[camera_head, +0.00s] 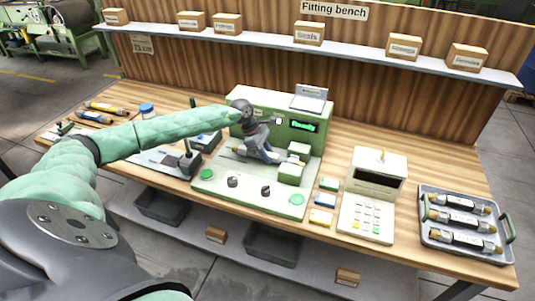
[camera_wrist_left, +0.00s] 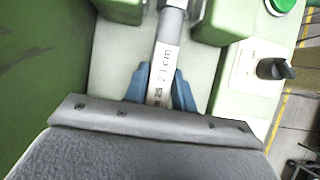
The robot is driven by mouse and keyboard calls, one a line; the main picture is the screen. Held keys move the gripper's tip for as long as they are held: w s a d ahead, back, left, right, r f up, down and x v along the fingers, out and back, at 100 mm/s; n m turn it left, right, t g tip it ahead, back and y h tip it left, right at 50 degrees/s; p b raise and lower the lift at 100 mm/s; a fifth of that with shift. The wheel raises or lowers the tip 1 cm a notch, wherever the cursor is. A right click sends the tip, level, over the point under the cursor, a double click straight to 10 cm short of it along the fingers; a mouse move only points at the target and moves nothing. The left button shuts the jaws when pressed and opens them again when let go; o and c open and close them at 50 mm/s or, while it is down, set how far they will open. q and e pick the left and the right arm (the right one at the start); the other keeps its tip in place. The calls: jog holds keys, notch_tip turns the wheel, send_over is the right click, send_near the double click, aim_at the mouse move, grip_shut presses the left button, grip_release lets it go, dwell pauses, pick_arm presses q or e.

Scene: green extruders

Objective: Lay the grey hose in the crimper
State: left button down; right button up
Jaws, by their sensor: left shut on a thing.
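The grey hose (camera_wrist_left: 165,55) carries a printed label that reads 21 cm. My left gripper (camera_wrist_left: 160,88), with blue fingertips, is shut around it. In the wrist view the hose runs up toward the gap between two green blocks (camera_wrist_left: 222,22) of the crimper. In the head view the crimper (camera_head: 285,120) is a green and pale machine whose display reads Ready. My left gripper (camera_head: 264,152) is over its bed, just left of the green blocks. The wrist and fingers hide most of the hose there, and I cannot tell whether it rests on the bed. My right gripper is out of view.
A grey tray (camera_head: 427,238) with several hoses stands at the right end. A white keypad device (camera_head: 368,217) stands between it and the crimper. Small coloured boxes (camera_head: 321,217) lie beside the crimper. A shelf (camera_head: 270,38) with boxes runs above.

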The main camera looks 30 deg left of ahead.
pick_arm(q)
jog(key=shift+f, duration=0.55)
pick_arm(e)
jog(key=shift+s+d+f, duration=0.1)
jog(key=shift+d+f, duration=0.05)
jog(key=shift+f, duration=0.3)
pick_arm(q)
jog(key=c, duration=1.1)
grip_release()
jog(key=shift+c, duration=0.2)
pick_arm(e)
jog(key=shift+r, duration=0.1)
